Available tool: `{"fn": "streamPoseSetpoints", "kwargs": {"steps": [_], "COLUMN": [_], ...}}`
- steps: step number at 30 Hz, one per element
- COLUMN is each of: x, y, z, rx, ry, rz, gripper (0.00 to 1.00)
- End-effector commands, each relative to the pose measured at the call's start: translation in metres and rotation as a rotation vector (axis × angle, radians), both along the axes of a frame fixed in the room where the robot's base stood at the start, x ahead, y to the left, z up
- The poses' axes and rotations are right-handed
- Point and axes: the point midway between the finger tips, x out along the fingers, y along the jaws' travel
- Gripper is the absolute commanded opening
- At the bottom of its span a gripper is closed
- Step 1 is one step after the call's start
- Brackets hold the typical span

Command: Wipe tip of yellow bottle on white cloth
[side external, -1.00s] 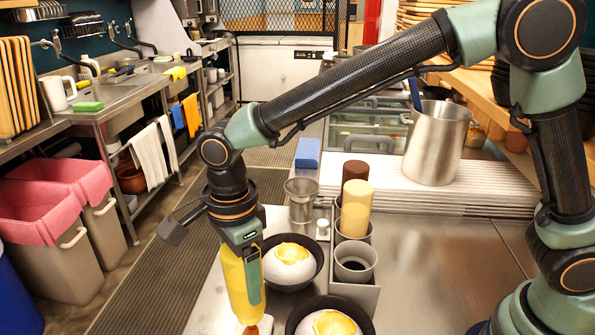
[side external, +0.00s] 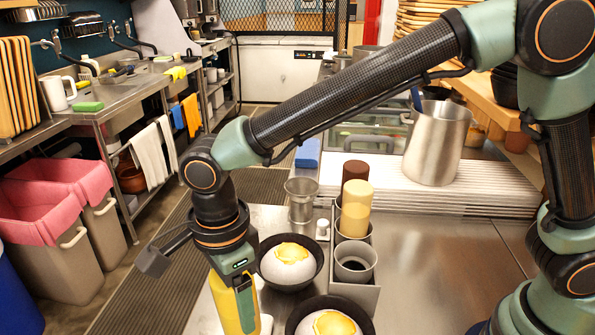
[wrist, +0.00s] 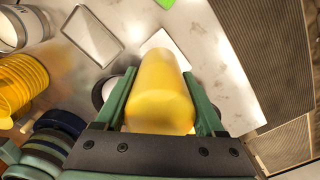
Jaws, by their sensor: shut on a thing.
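My gripper (side external: 243,305) is shut on the yellow bottle (side external: 224,306), low at the bottom edge of the side view. In the wrist view the bottle (wrist: 160,92) fills the space between my green fingers. The bottle's tip is out of the side view and hidden behind its body in the wrist view. The white cloth (wrist: 165,41) appears as a pale square on the counter just beyond the bottle in the wrist view. A white corner (side external: 266,324) beside the bottle in the side view is probably the cloth. I cannot tell whether the tip touches it.
Two dark bowls (side external: 263,279) with white and yellow food stand right of the gripper. A metal holder (side external: 369,298) with a yellow-topped bottle (side external: 356,208) and a brown one (side external: 355,171) is behind them. A metal cup (side external: 301,208) stands nearby.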

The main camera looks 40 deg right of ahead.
Motion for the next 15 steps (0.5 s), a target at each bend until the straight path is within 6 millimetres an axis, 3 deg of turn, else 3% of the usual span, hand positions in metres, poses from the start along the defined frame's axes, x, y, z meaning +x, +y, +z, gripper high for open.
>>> {"fn": "streamPoseSetpoints", "kwargs": {"steps": [15], "x": [-0.0024], "y": [0.0026], "z": [0.0037], "rx": [0.001], "ry": [-0.001], "rz": [0.001], "gripper": [0.56]}}
